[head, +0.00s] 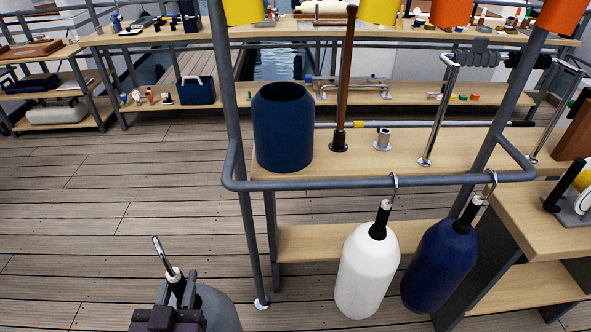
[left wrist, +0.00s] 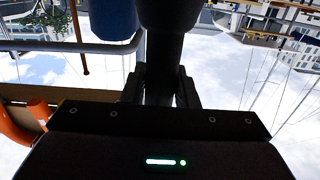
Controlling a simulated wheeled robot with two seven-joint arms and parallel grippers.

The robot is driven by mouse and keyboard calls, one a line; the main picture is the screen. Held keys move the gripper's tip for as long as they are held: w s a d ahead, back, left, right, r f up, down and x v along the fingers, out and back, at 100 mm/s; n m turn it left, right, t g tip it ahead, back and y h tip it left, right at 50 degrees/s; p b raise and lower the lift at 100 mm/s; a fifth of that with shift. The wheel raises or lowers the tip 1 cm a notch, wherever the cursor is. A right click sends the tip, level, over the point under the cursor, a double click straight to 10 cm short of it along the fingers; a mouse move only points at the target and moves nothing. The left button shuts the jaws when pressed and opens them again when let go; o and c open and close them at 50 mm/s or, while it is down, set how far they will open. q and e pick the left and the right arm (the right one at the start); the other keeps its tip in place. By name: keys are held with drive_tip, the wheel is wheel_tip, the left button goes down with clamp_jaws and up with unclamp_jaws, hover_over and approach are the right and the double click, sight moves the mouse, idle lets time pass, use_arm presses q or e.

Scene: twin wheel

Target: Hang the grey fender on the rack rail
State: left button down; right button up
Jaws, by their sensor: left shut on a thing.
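The grey fender (head: 217,309) shows at the bottom of the head view, partly hidden by my left gripper and cut off by the frame edge. A metal hook (head: 160,252) stands up from its white-and-black neck. My left gripper (head: 176,296) is shut on the fender's dark neck, which also shows between the fingers in the left wrist view (left wrist: 163,82). The rack rail (head: 320,184) is farther off, up and to the right, apart from the hook. A white fender (head: 367,270) and a navy fender (head: 440,266) hang from its right part by hooks.
The rail's left half is bare. A rack post (head: 233,120) rises at its left end. A blue open container (head: 283,128) stands on the wooden shelf (head: 375,158) behind the rail. A wooden bench (head: 550,220) stands at the right. The deck floor (head: 120,200) at left is clear.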

use_arm(q)
drive_tip(key=shift+r, duration=0.2)
idle(0.6)
drive_tip(key=shift+w+d, duration=0.1)
drive_tip(key=shift+d, duration=0.05)
drive_tip(key=shift+w+d+m+h, duration=0.15)
drive_tip(key=shift+d+m+h, duration=0.15)
drive_tip(key=shift+d, duration=0.2)
drive_tip(key=shift+w+d+f+m+g+h+p, duration=0.6)
drive_tip(key=shift+w+d+m+h, duration=1.25)
drive_tip(key=shift+d, duration=2.7)
drive_tip(key=shift+w+d+f+m+g+h+p, duration=0.4)
drive_tip(key=shift+d+m+g+h, duration=0.65)
drive_tip(key=shift+d+h, duration=2.65)
drive_tip(key=w+d+y+b, duration=0.1)
drive_tip(key=w, duration=1)
drive_tip(key=shift+d+y, duration=0.25)
drive_tip(key=shift+y, duration=0.1)
drive_tip(key=shift+f+t, duration=0.1)
drive_tip(key=shift+t, duration=0.15)
